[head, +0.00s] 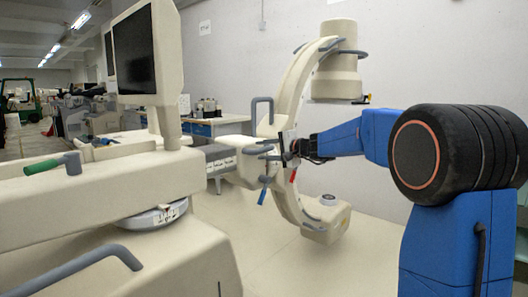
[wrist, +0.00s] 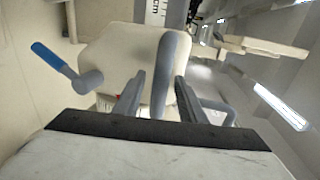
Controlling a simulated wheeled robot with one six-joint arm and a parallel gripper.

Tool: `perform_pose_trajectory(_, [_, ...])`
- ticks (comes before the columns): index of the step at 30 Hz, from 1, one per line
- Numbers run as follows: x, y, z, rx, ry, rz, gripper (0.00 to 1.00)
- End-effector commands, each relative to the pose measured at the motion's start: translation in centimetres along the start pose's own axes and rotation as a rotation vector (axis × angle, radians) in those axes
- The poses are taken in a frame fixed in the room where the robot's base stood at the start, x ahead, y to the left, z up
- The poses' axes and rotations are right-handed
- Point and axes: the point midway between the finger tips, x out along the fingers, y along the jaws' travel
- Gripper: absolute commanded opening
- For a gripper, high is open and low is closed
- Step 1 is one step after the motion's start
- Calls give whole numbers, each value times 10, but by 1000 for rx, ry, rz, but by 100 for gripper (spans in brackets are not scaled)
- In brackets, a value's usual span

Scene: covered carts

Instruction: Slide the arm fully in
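The cream C-shaped arm (head: 290,95) stands in the middle of the head view, with a cylindrical head (head: 335,75) at its top and a box-shaped end (head: 326,220) at its bottom. A horizontal arm with a scale (head: 220,158) joins it to the cart (head: 100,200) on the left. My gripper (head: 291,148) is at the joint housing beside the C. In the wrist view, a grey handle bar (wrist: 168,60) runs between my two fingers (wrist: 160,85). A gap shows at the left finger; the right finger is close to the bar, and contact is unclear.
A blue-tipped lever (wrist: 50,58) is left of my fingers in the wrist view; it also hangs below the housing in the head view (head: 262,196). A green-tipped lever (head: 45,166) and monitor (head: 135,50) are on the cart. Floor is clear beneath the C.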

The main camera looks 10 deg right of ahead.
Motion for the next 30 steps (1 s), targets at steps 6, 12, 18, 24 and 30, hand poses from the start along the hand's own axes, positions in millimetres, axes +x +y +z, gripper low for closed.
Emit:
perform_pose_trajectory(6, [1, 0, 0, 0, 0, 0, 37])
perform_pose_trajectory(12, [1, 0, 0, 0, 0, 0, 13])
perform_pose_trajectory(18, [1, 0, 0, -1, 0, 0, 0])
perform_pose_trajectory(24, [1, 0, 6, -1, -1, 0, 0])
perform_pose_trajectory(30, [1, 1, 28, -1, -7, 2, 0])
